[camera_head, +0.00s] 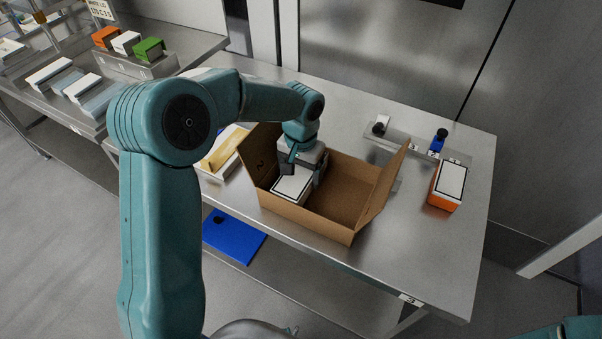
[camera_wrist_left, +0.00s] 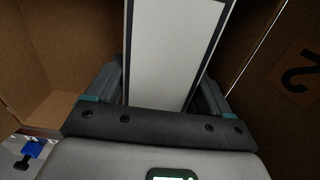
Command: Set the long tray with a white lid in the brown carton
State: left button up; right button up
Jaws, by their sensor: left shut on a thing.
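The brown carton (camera_head: 335,196) stands open on the steel table, its flaps spread outward. The long tray with a white lid (camera_head: 292,187) is inside the left part of the carton, lid facing up. My left gripper (camera_head: 291,165) reaches down into the carton and is shut on the tray. In the left wrist view the white lid with its dark border (camera_wrist_left: 170,55) runs between the two fingers, and carton walls (camera_wrist_left: 50,50) rise on both sides. Whether the tray touches the carton floor is hidden. My right gripper is not in view.
An orange box with a white top (camera_head: 449,184) stands on the table at the right. A steel rack (camera_head: 400,141) with small items lies behind the carton. A yellow and white tray (camera_head: 224,150) is left of the carton. The right part of the carton is empty.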

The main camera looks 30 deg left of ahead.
aim_at(300, 171)
pick_arm(q)
jog(key=shift+f, duration=0.5)
jog(key=shift+f, duration=0.1)
jog(key=o, duration=0.9)
jog(key=shift+f, duration=0.1)
jog(key=shift+o, duration=0.2)
notch_tip(300, 171, up, 12)
jog(key=shift+r, duration=0.25)
jog(key=shift+s, duration=0.1)
